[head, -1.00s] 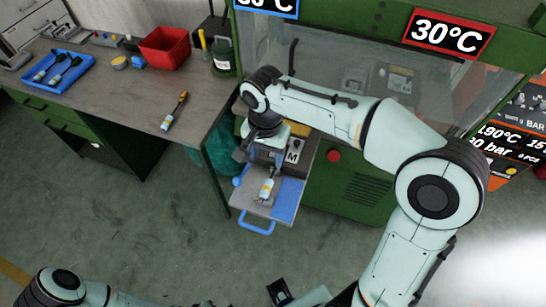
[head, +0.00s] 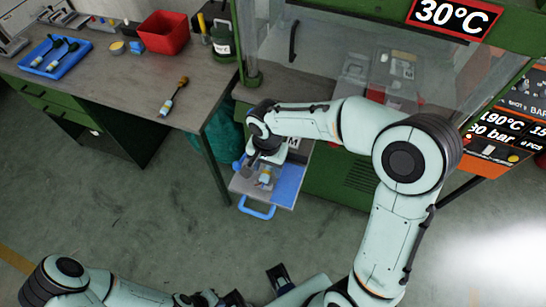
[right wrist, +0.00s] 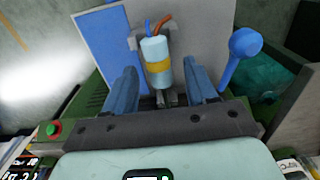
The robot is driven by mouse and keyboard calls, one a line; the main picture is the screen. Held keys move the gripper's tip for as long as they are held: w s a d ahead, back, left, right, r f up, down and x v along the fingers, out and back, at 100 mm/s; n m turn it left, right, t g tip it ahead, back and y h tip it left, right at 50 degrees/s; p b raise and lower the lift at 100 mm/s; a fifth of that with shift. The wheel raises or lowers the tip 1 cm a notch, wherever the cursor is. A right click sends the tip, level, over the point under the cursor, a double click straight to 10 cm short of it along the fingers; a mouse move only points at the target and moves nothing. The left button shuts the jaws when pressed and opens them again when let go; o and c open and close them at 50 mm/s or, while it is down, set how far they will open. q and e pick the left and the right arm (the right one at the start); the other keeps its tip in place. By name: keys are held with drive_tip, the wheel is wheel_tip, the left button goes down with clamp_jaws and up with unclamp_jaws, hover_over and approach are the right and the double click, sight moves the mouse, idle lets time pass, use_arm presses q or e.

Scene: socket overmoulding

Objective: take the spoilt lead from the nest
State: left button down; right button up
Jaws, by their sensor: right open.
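The lead (head: 265,178) in the nest has a pale blue-white body with a yellow band; it lies on the grey pulled-out plate (head: 243,187). In the right wrist view the lead (right wrist: 155,50) shows blue and orange wires at its far end, beside a grey holder. My right gripper (right wrist: 160,72) is open, with one blue finger on each side of the lead, apart from it as far as I can see. In the head view my right gripper (head: 256,160) hides part of the plate. My left arm is at the bottom left; its fingers are not clear.
A blue pad (head: 288,186) and a blue handle (head: 257,211) are on the plate. The bench (head: 125,85) holds another lead (head: 172,98), a blue tray (head: 57,57) with leads and a red bin (head: 164,33). The green press stands behind.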

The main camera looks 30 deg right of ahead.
drive_tip(key=shift+f, duration=0.35)
clamp_jaws()
drive_tip(key=shift+r, duration=0.15)
